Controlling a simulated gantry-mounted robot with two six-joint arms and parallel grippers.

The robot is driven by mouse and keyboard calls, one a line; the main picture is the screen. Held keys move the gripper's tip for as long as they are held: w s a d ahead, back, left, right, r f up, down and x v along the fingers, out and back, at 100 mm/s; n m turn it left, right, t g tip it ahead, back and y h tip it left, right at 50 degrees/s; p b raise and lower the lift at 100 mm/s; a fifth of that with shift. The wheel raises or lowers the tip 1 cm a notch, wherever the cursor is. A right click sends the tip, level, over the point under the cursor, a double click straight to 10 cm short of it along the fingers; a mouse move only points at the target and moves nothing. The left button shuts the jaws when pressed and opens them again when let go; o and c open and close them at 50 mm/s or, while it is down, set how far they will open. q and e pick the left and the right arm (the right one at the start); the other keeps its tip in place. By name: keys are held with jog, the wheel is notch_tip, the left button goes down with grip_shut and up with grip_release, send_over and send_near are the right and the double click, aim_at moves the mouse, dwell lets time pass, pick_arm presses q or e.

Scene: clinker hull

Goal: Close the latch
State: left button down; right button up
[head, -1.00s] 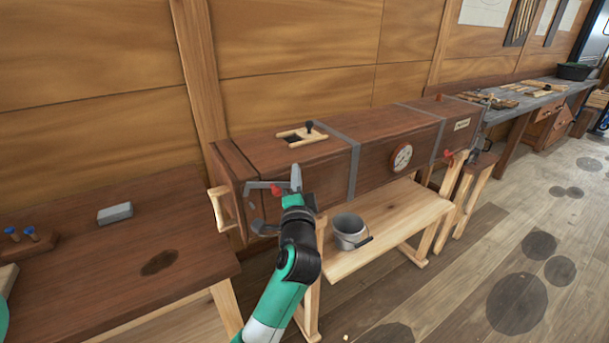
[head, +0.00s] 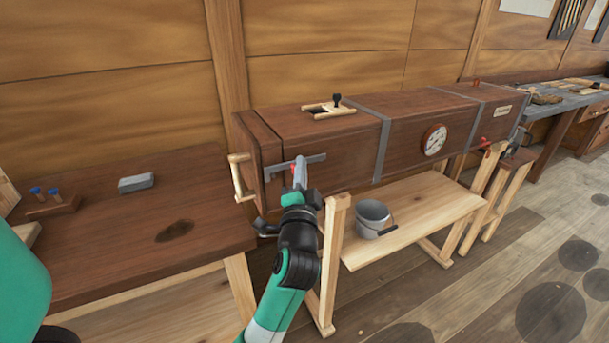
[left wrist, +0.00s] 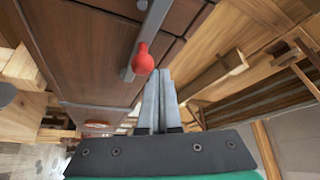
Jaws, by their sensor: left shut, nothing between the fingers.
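The latch is a grey metal bar (head: 315,159) on the front of a long brown wooden chest (head: 340,140), near its left end. In the head view the bar lies roughly along the chest, crossing behind my fingers. Its red knob (left wrist: 143,58) shows clearly in the left wrist view, just left of my fingertips; I cannot tell whether they touch. In the head view the knob is mostly hidden by the fingers. My left gripper (head: 300,161) is shut and empty in front of the latch. Its closed fingers also show in the left wrist view (left wrist: 160,78). My right gripper is not in view.
A wooden crank handle (head: 241,177) sticks out at the chest's left end. A grey bucket (head: 371,217) stands on the low bench (head: 420,215) below. A brown workbench (head: 115,245) with a grey block (head: 136,183) stands at left. A dial (head: 434,139) is on the chest front.

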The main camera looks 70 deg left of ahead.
pick_arm(q)
jog(key=shift+f+n+y+b, duration=0.4)
jog(key=shift+f+n+b, duration=0.05)
jog(key=shift+n+b, duration=0.25)
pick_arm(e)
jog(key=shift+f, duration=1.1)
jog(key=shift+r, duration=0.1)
pick_arm(q)
notch_tip(320, 180, up, 5)
jog(key=p, duration=0.4)
jog(key=w+d+f+b, duration=0.1)
jog(key=d+f, duration=0.4)
jog(key=d, duration=0.4)
jog(key=shift+w+d+f, duration=0.2)
jog(key=shift+f, duration=0.2)
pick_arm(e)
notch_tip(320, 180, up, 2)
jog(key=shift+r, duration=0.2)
